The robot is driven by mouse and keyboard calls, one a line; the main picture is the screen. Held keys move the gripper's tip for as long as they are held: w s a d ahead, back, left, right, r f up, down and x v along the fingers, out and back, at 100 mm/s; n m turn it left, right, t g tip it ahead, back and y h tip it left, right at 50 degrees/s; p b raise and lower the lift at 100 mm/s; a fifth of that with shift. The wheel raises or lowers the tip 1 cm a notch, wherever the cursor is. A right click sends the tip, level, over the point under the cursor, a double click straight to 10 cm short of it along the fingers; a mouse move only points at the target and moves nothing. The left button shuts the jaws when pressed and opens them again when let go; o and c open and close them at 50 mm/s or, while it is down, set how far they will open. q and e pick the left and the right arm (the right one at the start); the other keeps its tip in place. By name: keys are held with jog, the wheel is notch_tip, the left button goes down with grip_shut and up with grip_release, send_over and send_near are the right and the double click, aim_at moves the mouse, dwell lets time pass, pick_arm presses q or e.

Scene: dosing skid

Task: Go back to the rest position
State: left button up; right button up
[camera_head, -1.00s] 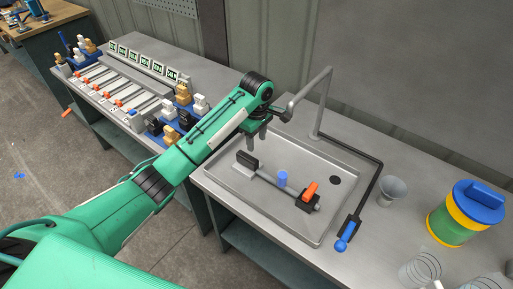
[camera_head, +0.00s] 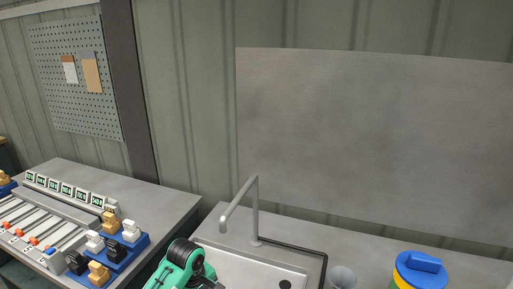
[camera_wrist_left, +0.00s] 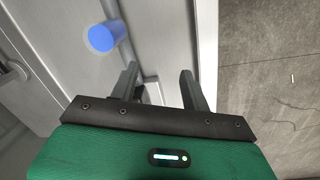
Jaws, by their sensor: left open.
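My left gripper (camera_wrist_left: 158,84) is open and empty, its two dark fingers apart in the left wrist view. My right gripper is not in view.
In the head view, a curved faucet (camera_head: 254,212) rises behind the sink (camera_head: 240,263). A bench with displays (camera_head: 68,191) and blue trays (camera_head: 121,262) is at the left.

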pick_arm(q)
jog(key=s+f+m, duration=0.1)
jog(key=s, duration=0.1)
jog(key=s+f+m, duration=0.1)
jog(key=s, duration=0.2)
jog(key=s+d+f+m, duration=0.1)
jog(key=s+f, duration=0.1)
jog(key=s, duration=0.1)
jog(key=shift+s+h, duration=0.25)
jog(key=shift+h, duration=0.05)
jog(key=s+a+r+m+t+y, duration=0.1)
jog(key=s+a+m, duration=0.3)
jog(key=s, duration=0.7)
jog(key=s+a+r+m+t, duration=0.15)
jog(key=s+a+m, duration=0.25)
jog(key=s, duration=0.7)
notch_tip(320, 180, down, 30)
jog(key=g, duration=0.1)
jog(key=s+a+f+g, duration=0.1)
jog(key=s+a+f, duration=0.2)
jog(key=s+f, duration=1.7)
jog(key=shift+f+m+y, duration=0.3)
jog(key=shift+f+m, duration=0.1)
jog(key=shift+f, duration=0.05)
